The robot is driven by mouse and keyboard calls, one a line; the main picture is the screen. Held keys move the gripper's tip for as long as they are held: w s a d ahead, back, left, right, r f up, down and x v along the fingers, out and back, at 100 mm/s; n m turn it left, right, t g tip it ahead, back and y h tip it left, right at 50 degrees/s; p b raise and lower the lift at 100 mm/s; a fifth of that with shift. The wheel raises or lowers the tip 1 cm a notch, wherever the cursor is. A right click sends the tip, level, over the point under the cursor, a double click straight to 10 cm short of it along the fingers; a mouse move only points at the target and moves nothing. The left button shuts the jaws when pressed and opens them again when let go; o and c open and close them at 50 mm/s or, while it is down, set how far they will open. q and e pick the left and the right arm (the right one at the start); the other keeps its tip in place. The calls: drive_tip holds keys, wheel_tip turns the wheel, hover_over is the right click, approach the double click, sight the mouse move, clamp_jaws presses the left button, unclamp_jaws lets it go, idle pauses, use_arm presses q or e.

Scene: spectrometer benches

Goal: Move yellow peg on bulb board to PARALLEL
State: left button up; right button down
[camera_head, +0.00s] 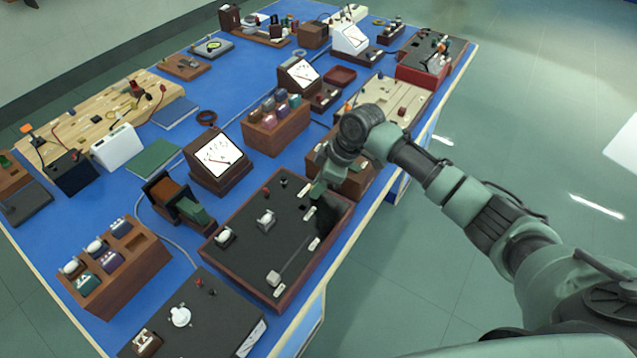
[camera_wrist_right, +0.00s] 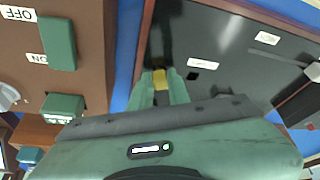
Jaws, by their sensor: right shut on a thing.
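The bulb board (camera_head: 245,240) is a dark panel in a reddish-brown wooden frame, near the front right edge of the blue table. The yellow peg (camera_wrist_right: 160,75) shows in the right wrist view between my right gripper's fingertips (camera_wrist_right: 161,88). My right gripper (camera_head: 321,190) is shut on it at the board's far right end, over the panel. White labels (camera_wrist_right: 203,63) lie beside the peg, with a small black square mark between; their text is too small to read. The peg is hidden by my gripper in the head view. My left gripper is not in view.
A brown box (camera_wrist_right: 88,25) with green switches and OFF/ON labels stands close beside my right gripper. A meter (camera_head: 219,158) stands behind the board. A dark instrument box (camera_head: 205,325) lies in front of it. The floor right of the table is clear.

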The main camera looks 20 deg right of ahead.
drive_tip(key=c, duration=1.3)
unclamp_jaws()
drive_tip(key=shift+o, duration=0.2)
drive_tip(key=b+v, duration=0.1)
drive_tip(key=v, duration=0.6)
drive_tip(key=shift+r, duration=0.4)
drive_tip(key=shift+d, duration=0.1)
